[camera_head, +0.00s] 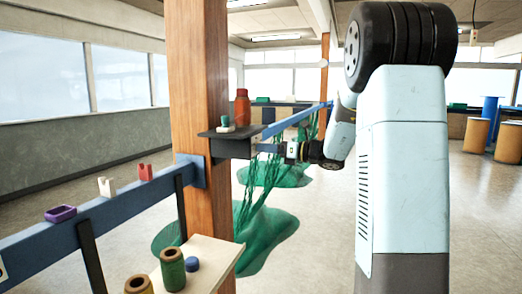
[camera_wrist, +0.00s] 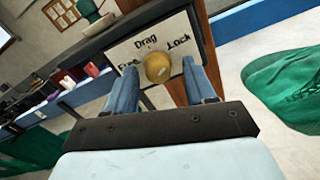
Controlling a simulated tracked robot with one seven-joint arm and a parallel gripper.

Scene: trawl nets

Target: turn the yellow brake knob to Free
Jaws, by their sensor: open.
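The yellow brake knob (camera_wrist: 157,68) sits on a white label plate (camera_wrist: 125,52) in the wrist view. The plate reads Free at the left, Drag at the top and Lock at the right. I cannot tell which word the knob points to. My gripper (camera_wrist: 160,72) is open, with one blue finger on each side of the knob; I cannot tell whether either touches it. In the head view my gripper (camera_head: 287,150) is level with the dark shelf box (camera_head: 232,146) on the wooden post; the knob's face is hidden there.
An orange-red bottle (camera_head: 242,108) and a small green-and-white item (camera_head: 225,124) stand on the shelf. A blue rail (camera_head: 100,220) carries purple, white and red pieces. Green netting (camera_head: 262,235) hangs and lies on the floor behind. Spools (camera_head: 172,268) stand on a low table.

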